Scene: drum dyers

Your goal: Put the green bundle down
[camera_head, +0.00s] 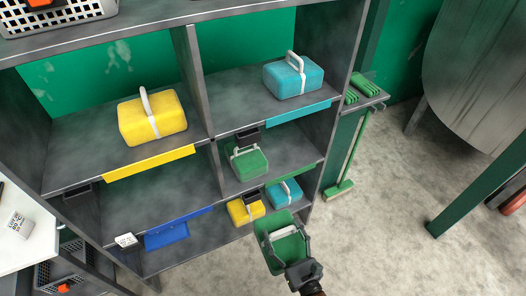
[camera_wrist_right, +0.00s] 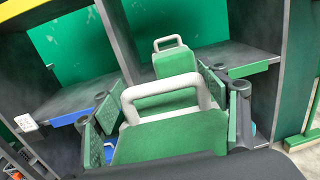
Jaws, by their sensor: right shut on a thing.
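My right gripper (camera_head: 280,238) is shut on a green bundle (camera_head: 291,254) with a pale handle, held in front of the shelf's lower right part. The right wrist view shows this bundle (camera_wrist_right: 172,138) between the two green-padded fingers, its handle upward. A second green bundle (camera_head: 250,164) sits in the middle right compartment, above a green strip (camera_head: 283,182); it also shows behind the held one in the wrist view (camera_wrist_right: 175,63). My left gripper is not in view.
The grey shelf (camera_head: 196,85) holds a yellow bundle (camera_head: 152,119) at upper left and a teal bundle (camera_head: 293,78) at upper right. Small yellow (camera_head: 240,213) and teal (camera_head: 283,194) bundles sit low, near the held one. The compartment above the blue strip (camera_head: 166,235) looks empty.

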